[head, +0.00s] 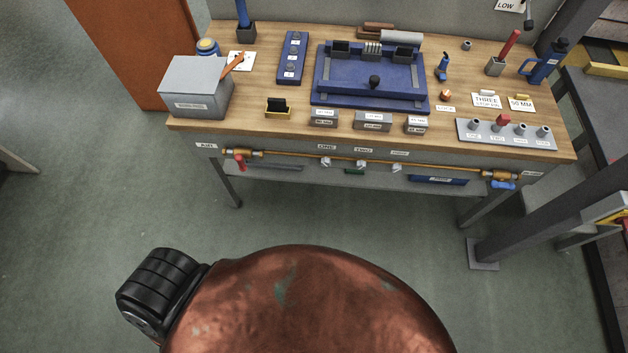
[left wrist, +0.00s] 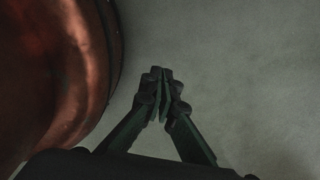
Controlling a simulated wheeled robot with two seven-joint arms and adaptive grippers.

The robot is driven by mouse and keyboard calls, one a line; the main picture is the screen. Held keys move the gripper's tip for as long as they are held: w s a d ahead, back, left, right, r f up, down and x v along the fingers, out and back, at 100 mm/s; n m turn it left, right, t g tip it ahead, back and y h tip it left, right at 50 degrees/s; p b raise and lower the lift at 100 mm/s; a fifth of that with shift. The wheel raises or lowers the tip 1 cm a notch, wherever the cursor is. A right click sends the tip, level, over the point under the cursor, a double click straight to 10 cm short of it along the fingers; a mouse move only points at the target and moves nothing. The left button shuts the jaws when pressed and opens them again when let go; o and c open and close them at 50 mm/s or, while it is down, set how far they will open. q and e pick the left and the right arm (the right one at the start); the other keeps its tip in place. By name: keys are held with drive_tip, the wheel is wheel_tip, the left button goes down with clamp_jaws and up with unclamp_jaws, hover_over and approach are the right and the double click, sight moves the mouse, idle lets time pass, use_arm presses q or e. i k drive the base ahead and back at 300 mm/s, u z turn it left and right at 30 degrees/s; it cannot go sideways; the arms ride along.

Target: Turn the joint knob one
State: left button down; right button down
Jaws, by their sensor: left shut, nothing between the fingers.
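A brass pipe (head: 290,157) runs along the front of the workbench below the top. A small pale knob (head: 326,161) hangs on it under a label that appears to read ONE (head: 326,147). A similar knob (head: 362,164) sits under the label TWO, and another (head: 397,168) is further right under a label too small to read. Which of these is the joint knob is not spelled out. My left gripper (left wrist: 161,76) is shut and empty over bare floor in the left wrist view, apart from everything. It does not show in the head view; no right gripper shows.
A red-handled valve (head: 240,162) and a blue-handled valve (head: 502,185) end the pipe. The wooden bench top (head: 285,109) carries a grey box (head: 197,87), a blue fixture (head: 368,92) and a grey strip with several posts (head: 507,142). A grey post stands at right. Floor before the bench is clear.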

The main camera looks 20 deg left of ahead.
sight(326, 162)
drive_tip(key=u, duration=0.75)
drive_tip(key=i, duration=0.25)
drive_tip(key=z, duration=0.1)
